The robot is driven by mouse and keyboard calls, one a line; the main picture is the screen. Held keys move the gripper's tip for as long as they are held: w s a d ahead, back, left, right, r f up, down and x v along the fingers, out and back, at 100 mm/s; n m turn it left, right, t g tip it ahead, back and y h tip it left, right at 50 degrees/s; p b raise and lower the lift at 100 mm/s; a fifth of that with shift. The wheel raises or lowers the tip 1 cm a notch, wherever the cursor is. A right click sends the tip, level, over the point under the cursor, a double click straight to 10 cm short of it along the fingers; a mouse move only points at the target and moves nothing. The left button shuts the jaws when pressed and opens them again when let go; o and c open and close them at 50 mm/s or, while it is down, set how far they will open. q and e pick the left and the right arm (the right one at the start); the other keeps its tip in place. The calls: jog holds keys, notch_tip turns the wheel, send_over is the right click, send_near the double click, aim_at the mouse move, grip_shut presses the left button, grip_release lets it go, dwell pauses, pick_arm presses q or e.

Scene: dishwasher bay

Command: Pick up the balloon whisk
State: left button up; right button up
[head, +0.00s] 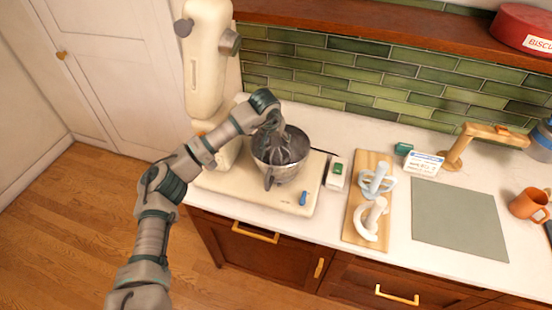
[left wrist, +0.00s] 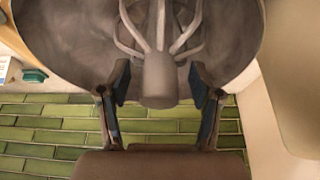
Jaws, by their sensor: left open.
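The balloon whisk (head: 281,146) stands in the steel mixing bowl (head: 290,170) of the cream stand mixer (head: 208,60), wires down inside the bowl. In the left wrist view the whisk's grey hub (left wrist: 160,80) shows between my finger pads, with wires spreading from it into the bowl (left wrist: 70,40). My left gripper (head: 276,124) is above the bowl and open, with its fingers (left wrist: 160,92) on either side of the hub. Gaps show between the hub and both pads. The tips of the wires are partly hidden. My right gripper is not in view.
A wooden board (head: 352,225) with two white mixer attachments (head: 376,183) lies to the right. A small white and green box (head: 337,174), a white card (head: 424,163), a wooden stand (head: 455,158), a grey mat (head: 458,218) and an orange mug (head: 528,204) share the counter.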

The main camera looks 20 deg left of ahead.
pick_arm(q)
jog(key=shift+s, duration=0.1)
grip_shut()
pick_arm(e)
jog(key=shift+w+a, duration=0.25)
pick_arm(q)
notch_tip(320, 180, up, 9)
jog(key=shift+f, duration=0.1)
jog(key=shift+r, duration=0.35)
jog(key=shift+n, duration=0.3)
jog(key=f+b, duration=0.1)
jog(key=f, duration=0.1)
jog(key=f+b, duration=0.1)
jog(key=f, duration=0.1)
jog(key=d+f+b, duration=0.1)
jog(key=f, duration=0.1)
jog(key=shift+d+f, duration=0.1)
jog(key=shift+f, duration=0.2)
jog(key=shift+d+f+b, duration=0.15)
jog(key=shift+f+b, duration=0.25)
jog(key=shift+f, duration=0.4)
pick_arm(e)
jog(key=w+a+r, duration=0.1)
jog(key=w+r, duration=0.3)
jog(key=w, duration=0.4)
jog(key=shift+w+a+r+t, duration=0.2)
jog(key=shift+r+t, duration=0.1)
